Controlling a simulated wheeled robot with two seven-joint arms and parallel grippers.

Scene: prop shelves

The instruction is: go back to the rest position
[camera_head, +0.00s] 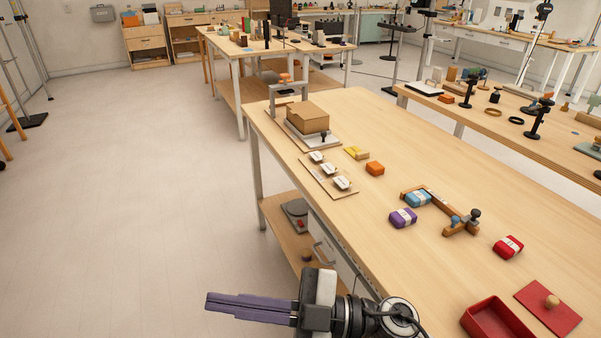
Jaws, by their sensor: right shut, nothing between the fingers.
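My right gripper (210,302) is at the bottom of the head view, with its long dark purple-grey fingers pointing left. The fingers lie together, shut and empty. It hangs over the floor beside the near edge of the wooden table (420,255), apart from everything on it. My left gripper is not in view.
On the table are a cardboard box (307,117), a board with several white-topped pieces (328,173), an orange block (375,168), a purple-and-white pack (403,218), a red-and-white pack (508,247) and a red tray (495,321). The floor (130,200) at left is clear.

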